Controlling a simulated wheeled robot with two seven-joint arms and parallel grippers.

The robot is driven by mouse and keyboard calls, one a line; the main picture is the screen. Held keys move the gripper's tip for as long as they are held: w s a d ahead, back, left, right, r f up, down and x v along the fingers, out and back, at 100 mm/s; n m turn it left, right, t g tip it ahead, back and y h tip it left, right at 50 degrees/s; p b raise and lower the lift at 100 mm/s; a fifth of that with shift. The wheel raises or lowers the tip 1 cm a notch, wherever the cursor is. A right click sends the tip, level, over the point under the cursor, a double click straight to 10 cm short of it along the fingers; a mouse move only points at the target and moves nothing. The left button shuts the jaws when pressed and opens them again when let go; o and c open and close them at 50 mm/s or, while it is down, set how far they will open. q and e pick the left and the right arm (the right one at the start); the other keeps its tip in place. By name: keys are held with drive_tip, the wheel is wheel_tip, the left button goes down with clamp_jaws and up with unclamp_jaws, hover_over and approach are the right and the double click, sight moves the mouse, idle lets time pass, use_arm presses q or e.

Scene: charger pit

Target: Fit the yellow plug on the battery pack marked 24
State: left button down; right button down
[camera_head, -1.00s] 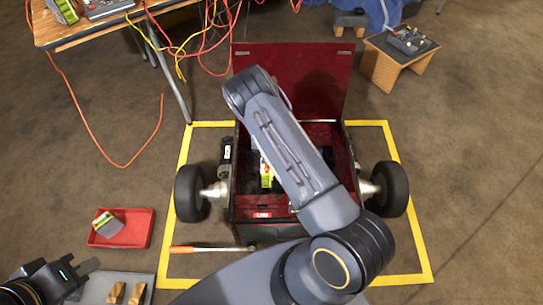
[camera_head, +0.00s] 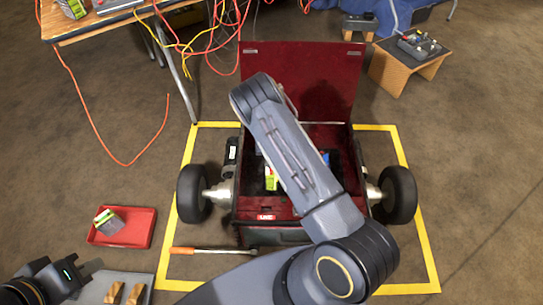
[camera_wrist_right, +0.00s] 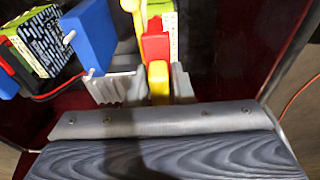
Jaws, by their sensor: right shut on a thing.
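In the right wrist view my right gripper (camera_wrist_right: 152,88) is shut on the yellow plug (camera_wrist_right: 158,80). A red connector (camera_wrist_right: 155,47) lies just beyond the plug, in front of a battery pack with a yellow-green label (camera_wrist_right: 168,15); I cannot tell whether plug and connector touch. A second pack (camera_wrist_right: 42,42) with a blue connector (camera_wrist_right: 90,32) is at the left. No number 24 is legible. In the head view a green-labelled pack (camera_head: 271,178) shows inside the red box, beside my right arm, which hides the right gripper. My left gripper (camera_head: 72,276) is at the lower left, its fingers unclear.
The red box (camera_head: 285,217) has its lid (camera_head: 325,75) raised and wheels on both sides. A red tray (camera_head: 140,237) holds another pack (camera_head: 110,221). An orange-handled tool (camera_head: 185,250) lies in front. Cables hang from the table (camera_head: 95,30).

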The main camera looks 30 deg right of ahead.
drive_tip(key=shift+f+b, duration=1.5)
drive_tip(key=shift+f, duration=0.05)
idle(0.4)
drive_tip(key=c, duration=1.2)
unclamp_jaws()
drive_tip(key=shift+s+a+r+p, duration=0.15)
drive_tip(key=shift+r+p, duration=0.25)
drive_tip(key=shift+r, duration=0.9)
drive_tip(key=shift+s+r+p, duration=0.2)
drive_tip(key=shift+r+p, duration=0.2)
drive_tip(key=shift+r, duration=0.85)
drive_tip(key=shift+s+a+r+p, duration=0.15)
drive_tip(key=shift+r+p, duration=0.25)
drive_tip(key=shift+r, duration=0.9)
drive_tip(key=shift+r, duration=0.1)
